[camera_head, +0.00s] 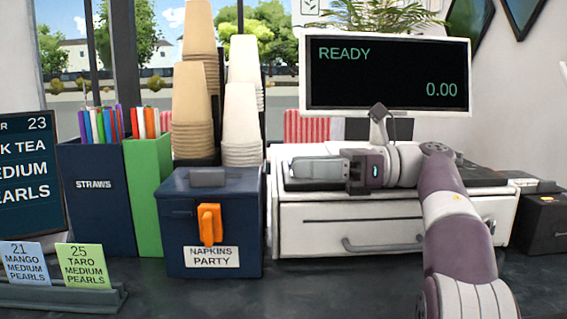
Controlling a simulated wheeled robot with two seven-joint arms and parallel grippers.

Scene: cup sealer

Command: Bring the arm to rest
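My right arm rises from the lower right and bends left at its elbow. Its gripper (312,168) points left, in front of the white register with a drawer (350,218) and below the display screen. One grey finger shows from the side; I cannot tell how far apart the fingers are. No held object is visible. My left arm and gripper are out of view.
A navy napkin box (190,245) with an orange piece on its front stands left of the register. Stacked cups (195,110), a straw holder (95,215) and order cards (85,265) are further left. The display (385,75) reads READY. A dark box (540,220) is at right. The front counter is mostly clear.

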